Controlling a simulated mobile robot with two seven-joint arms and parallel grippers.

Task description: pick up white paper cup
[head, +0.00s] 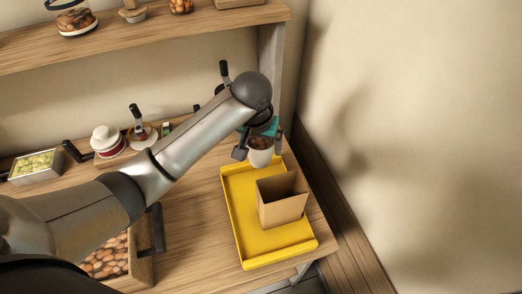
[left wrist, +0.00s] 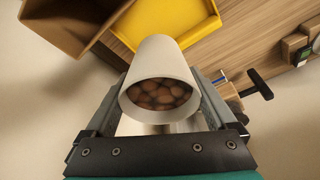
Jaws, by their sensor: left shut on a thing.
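The white paper cup (head: 260,155) is held by my left gripper (head: 258,150) over the far end of the yellow tray. In the left wrist view the cup (left wrist: 161,62) sits between the two fingers of the gripper (left wrist: 160,95), and brown round pieces show inside its mouth. My left gripper is shut on the cup. In the head view part of the cup is hidden by the gripper. My right gripper is not in view.
The yellow tray (head: 236,205) lies on the wooden table (head: 190,225) with an open brown box (head: 283,203) on it. A crate of brown items (head: 108,258), a white jar (head: 105,138) and a tin of green items (head: 35,166) stand to the left. A shelf (head: 180,27) runs above.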

